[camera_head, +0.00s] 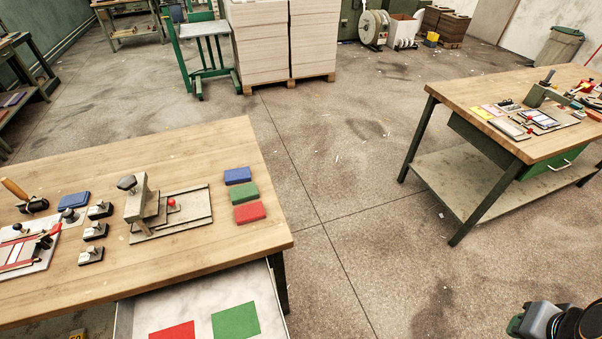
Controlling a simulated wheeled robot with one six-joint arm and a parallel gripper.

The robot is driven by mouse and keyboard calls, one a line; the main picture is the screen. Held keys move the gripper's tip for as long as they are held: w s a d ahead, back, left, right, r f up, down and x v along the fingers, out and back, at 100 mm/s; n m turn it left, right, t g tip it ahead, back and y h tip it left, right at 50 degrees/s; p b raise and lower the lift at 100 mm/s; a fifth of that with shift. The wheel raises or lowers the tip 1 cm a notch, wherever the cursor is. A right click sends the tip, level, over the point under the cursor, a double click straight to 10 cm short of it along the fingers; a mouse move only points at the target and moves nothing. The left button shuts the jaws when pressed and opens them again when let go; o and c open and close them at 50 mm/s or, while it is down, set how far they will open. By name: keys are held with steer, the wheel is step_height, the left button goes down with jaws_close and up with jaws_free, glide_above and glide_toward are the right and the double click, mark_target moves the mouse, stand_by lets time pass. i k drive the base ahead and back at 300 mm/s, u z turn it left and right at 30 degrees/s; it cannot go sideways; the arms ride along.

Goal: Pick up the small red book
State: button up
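The small red book (249,212) lies flat near the right edge of the left wooden table (232,141). It is the nearest of a short column of three, with a green book (243,192) just behind it and a blue book (237,175) at the far end. Nothing covers the red book. Part of my arm shows at the bottom right corner, well away from the left table. My gripper's fingers are not visible.
A metal stamping fixture (170,228) stands left of the books. Below the table edge, an open drawer (272,300) holds flat red and green pieces. A second wooden table (465,95) stands at right. Bare floor (340,190) lies between the tables.

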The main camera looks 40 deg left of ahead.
mark_target(250, 213)
steer(key=i, duration=2.05)
steer(key=u, duration=4.3)
steer(key=i, duration=1)
